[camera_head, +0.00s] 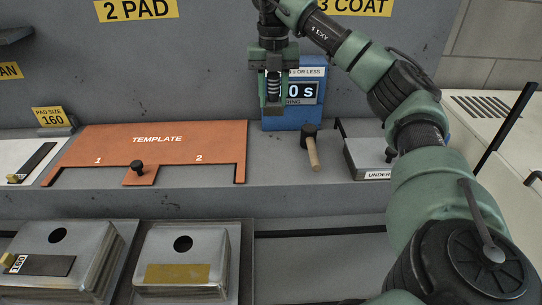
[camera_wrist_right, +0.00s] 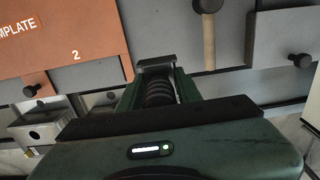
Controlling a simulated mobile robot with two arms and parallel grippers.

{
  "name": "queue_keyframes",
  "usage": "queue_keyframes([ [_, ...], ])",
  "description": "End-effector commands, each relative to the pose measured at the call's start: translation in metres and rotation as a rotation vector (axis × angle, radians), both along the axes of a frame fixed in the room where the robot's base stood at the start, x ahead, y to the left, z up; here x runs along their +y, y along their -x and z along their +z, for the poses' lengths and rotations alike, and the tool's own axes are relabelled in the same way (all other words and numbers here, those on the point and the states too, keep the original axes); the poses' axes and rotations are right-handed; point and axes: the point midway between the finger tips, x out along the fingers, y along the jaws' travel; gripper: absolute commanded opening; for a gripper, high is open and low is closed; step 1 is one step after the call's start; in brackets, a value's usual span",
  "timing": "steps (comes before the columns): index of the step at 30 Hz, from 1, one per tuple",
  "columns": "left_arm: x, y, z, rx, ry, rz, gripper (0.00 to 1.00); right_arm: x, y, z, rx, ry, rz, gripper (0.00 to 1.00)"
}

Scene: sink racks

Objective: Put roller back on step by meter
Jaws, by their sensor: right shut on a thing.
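My right gripper (camera_head: 272,98) is shut on the roller (camera_head: 273,85), a dark ribbed cylinder with a grey end piece. The roller hangs upright between the fingers, above the grey step (camera_head: 280,170) and in front of the left part of the blue meter (camera_head: 308,115). The meter stands at the back of the step, its display partly hidden by my gripper. In the right wrist view the ribbed roller (camera_wrist_right: 158,94) shows between the fingers, with its grey end piece (camera_wrist_right: 156,63) beyond. My left gripper is not in view.
An orange template board (camera_head: 200,143) lies left. A grey plate with a knob (camera_head: 368,158) is farther right. Metal boxes (camera_head: 185,263) stand lower in front. Bare step shows between template and tool.

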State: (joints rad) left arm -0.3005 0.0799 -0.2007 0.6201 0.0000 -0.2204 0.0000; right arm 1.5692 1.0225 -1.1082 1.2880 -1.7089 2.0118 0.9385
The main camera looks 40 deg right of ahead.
Motion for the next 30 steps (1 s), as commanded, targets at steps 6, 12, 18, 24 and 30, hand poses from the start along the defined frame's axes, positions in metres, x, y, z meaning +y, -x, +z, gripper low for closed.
queue_keyframes([
  [6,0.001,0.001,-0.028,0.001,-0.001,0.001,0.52,0.001,0.001,-0.067,0.006,-0.001,0.004,0.00],
  [12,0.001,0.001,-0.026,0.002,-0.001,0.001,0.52,-0.001,0.001,-0.109,0.005,0.001,0.003,0.00],
  [18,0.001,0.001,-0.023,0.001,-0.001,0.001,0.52,-0.001,0.001,-0.134,0.001,0.001,0.003,0.00],
  [24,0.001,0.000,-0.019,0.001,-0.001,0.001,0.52,0.000,0.001,-0.158,0.004,0.000,0.003,0.00],
  [30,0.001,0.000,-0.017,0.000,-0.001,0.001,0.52,0.000,0.001,-0.179,0.001,0.001,0.003,0.00],
])
